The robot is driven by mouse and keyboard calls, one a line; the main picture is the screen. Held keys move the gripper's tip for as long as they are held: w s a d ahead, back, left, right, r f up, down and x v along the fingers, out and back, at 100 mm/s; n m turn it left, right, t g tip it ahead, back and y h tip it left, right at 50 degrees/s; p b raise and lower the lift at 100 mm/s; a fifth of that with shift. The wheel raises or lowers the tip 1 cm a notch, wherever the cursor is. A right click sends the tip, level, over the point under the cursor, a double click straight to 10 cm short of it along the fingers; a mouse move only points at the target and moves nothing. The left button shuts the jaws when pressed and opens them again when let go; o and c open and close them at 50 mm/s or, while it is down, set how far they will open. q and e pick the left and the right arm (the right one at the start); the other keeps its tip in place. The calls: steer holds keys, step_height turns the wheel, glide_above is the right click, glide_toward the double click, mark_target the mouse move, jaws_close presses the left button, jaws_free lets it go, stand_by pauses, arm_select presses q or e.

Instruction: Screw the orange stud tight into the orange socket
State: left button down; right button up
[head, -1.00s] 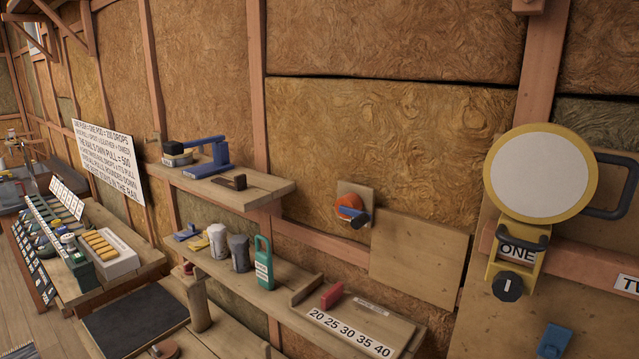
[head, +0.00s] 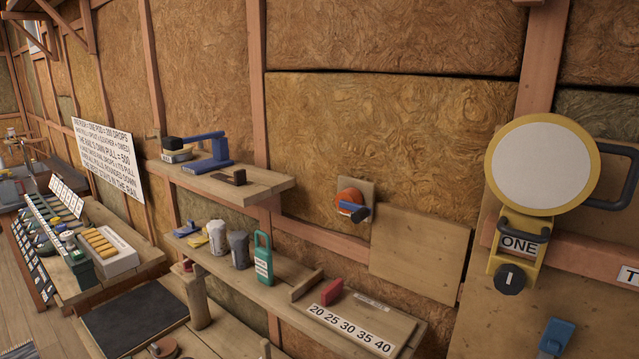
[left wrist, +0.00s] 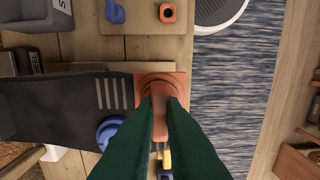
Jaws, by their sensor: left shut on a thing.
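In the left wrist view, my left gripper (left wrist: 162,101) has two dark green fingers closed on an orange piece, which I take to be the orange stud (left wrist: 160,122). Its near part shows between the fingers. Its far end meets a square orange block with a round raised collar, seemingly the orange socket (left wrist: 143,84). The fingers hide part of the joint, so I cannot tell how deep the stud sits. Neither gripper shows in the head view, and my right gripper is out of sight.
A dark slotted plate (left wrist: 60,105) and a blue round piece (left wrist: 108,130) lie left of the socket. A small orange square with a hole (left wrist: 167,13) is beyond.

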arm_select(q)
steer(key=shift+s+f, duration=0.15)
steer(key=shift+f, duration=0.1)
stand_by(0.3)
